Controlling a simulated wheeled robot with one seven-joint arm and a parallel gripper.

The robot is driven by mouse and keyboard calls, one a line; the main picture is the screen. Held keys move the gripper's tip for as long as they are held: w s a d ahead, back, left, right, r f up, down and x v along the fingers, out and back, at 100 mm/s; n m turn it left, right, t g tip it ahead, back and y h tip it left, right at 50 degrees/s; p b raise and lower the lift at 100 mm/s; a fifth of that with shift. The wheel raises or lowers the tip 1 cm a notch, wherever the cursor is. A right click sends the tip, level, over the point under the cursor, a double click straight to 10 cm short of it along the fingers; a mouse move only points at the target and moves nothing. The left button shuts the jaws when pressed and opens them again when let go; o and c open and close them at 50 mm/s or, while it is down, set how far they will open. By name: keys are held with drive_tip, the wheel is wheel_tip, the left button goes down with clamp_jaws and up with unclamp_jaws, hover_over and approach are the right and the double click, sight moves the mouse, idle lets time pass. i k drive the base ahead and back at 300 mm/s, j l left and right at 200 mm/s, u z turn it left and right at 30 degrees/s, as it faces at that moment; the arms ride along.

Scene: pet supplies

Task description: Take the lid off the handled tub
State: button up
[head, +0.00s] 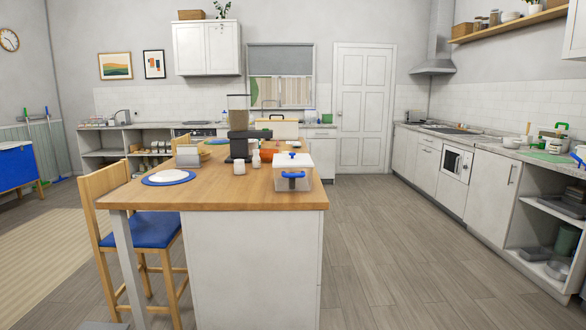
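A squarish tub (293,183) with pale, see-through-looking walls stands near the front right corner of the wooden island top. A blue handle shows on its front side. The tub's contents cannot be made out. My gripper is not in view.
The tub shares the island (222,188) with a dark appliance (239,145), small white jars (239,168), an orange bowl (262,147) and a blue round mat (168,178) with a white plate. A chair (150,228) stands at left. The floor (385,240) right of the island is clear.

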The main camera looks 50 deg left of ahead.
sight(291, 159)
drive_tip(key=i+j+u, duration=0.15)
drive_tip(key=i+u, duration=0.2)
drive_tip(key=i, duration=0.15)
drive_tip(key=i+u, duration=0.35)
drive_tip(key=i, duration=0.15)
drive_tip(key=i+l+u, duration=0.15)
drive_tip(key=i+u, duration=0.2)
drive_tip(key=i, duration=0.2)
drive_tip(key=i+l+u, duration=0.25)
drive_tip(key=i+u, duration=0.15)
drive_tip(key=i, duration=0.1)
